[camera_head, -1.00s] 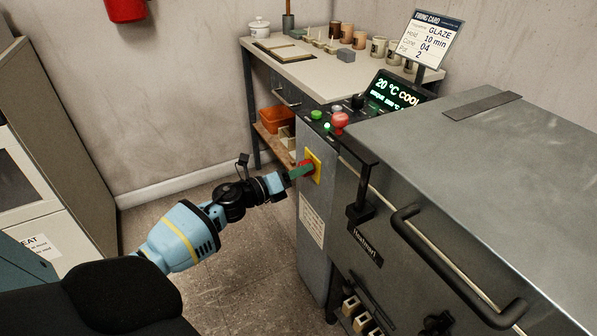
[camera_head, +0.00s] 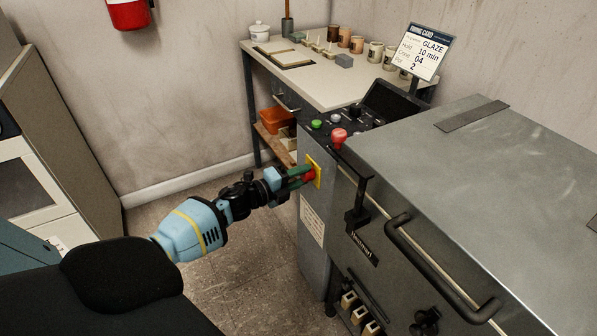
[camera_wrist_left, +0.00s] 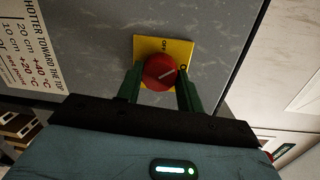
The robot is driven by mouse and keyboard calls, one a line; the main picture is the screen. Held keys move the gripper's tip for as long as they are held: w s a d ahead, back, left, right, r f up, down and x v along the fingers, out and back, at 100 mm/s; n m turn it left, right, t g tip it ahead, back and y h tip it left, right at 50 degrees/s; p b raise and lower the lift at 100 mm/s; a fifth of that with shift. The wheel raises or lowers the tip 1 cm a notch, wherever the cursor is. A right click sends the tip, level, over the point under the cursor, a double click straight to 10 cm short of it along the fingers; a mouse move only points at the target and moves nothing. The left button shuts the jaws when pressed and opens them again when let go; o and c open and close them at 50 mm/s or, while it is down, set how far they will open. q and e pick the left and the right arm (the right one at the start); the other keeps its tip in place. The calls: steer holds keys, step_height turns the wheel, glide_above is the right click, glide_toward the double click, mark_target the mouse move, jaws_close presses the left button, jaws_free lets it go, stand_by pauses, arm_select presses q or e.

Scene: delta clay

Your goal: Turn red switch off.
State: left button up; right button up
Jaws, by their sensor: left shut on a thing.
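The red switch (camera_head: 310,174) is a round rotary knob on a yellow plate (camera_head: 317,168), on the narrow grey side panel of the kiln. The display (camera_head: 392,100) on the control panel is dark. My right gripper is not in view.
Above the switch, the control panel holds a green button (camera_head: 317,124) and a red mushroom button (camera_head: 339,136). The kiln's handle (camera_head: 440,275) sticks out at right. A worktable (camera_head: 320,85) with pots stands behind. Floor left of the panel is clear.

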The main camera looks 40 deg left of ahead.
arm_select(q)
steer(key=shift+a+r+n+g+h+p, duration=0.15)
steer(key=shift+n+p, duration=0.8)
steer(key=shift+n, duration=1.4)
steer(key=shift+f+n+g+h+p, duration=0.1)
steer(key=shift+n+g+h+p, duration=0.15)
steer(key=shift+n+p, duration=1.4)
steer(key=shift+n+b, duration=0.7)
steer(key=shift+n, duration=0.1)
steer(key=o, duration=1)
steer(key=shift+w, duration=0.1)
